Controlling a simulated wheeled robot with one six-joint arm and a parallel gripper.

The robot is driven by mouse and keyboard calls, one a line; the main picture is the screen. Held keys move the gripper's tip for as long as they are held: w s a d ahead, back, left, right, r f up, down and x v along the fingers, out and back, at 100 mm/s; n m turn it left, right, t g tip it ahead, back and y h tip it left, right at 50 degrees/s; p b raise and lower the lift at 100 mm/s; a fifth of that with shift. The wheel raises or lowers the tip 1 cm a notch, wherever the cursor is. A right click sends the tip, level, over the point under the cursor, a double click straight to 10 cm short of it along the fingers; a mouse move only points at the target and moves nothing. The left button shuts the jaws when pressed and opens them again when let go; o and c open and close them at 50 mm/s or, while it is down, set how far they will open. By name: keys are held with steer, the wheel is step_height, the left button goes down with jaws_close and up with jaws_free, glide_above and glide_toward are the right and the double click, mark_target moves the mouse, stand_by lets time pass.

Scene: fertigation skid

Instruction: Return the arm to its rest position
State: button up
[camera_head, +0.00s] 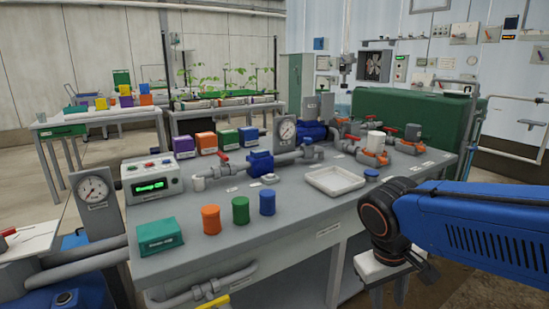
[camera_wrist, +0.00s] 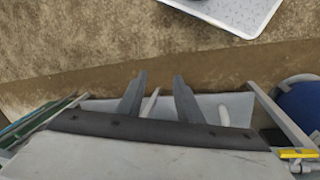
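My blue arm (camera_head: 470,230) reaches in from the right of the head view, beside the right end of the grey bench (camera_head: 300,225). Its dark wrist with an orange ring hangs off the bench's front right corner. In the wrist view my gripper (camera_wrist: 159,76) shows two grey fingers apart with nothing between them.
On the bench are a white tray (camera_head: 335,180), orange (camera_head: 211,219), green (camera_head: 240,210) and blue (camera_head: 267,202) cylinders, a teal box (camera_head: 160,236), a display unit (camera_head: 153,178), and pipes with valves. A white-topped stool (camera_head: 370,265) stands below my wrist.

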steer(key=s+d+m+t+y, duration=0.2)
steer(key=s+d+t, duration=0.1)
steer(key=s+d, duration=0.1)
steer(key=shift+s+d+r+t, duration=0.25)
steer(key=shift+s+d+t, duration=0.05)
steer(key=shift+s, duration=0.45)
stand_by(0.5)
